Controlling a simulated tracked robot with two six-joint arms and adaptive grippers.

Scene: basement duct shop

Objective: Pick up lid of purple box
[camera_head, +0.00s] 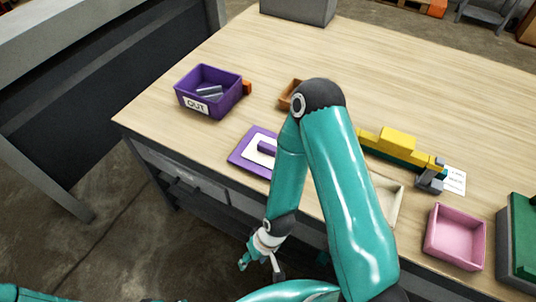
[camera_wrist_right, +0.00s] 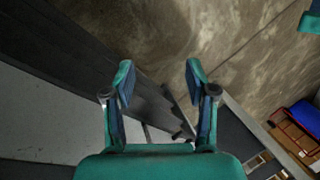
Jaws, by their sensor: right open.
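The purple lid (camera_head: 238,158) lies flat on the table near its front edge, with a raised purple handle (camera_head: 266,147) and a white panel on top. My right arm hides its right part. The purple box (camera_head: 190,104) stands open behind and left of the lid, with an "OUT" label on its front and grey pieces inside. My right gripper (camera_head: 260,264) is open and empty, pointing down in front of the table's front edge, apart from the lid. The right wrist view shows its spread fingers (camera_wrist_right: 158,85) over the floor. My left gripper is not in view.
A brown tray (camera_head: 287,97), partly hidden by my arm, and a cream tray (camera_head: 396,204) are on the table. A yellow-and-green object (camera_head: 397,139), a pink tray (camera_head: 455,236) and a green-topped box (camera_head: 521,236) stand to the right.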

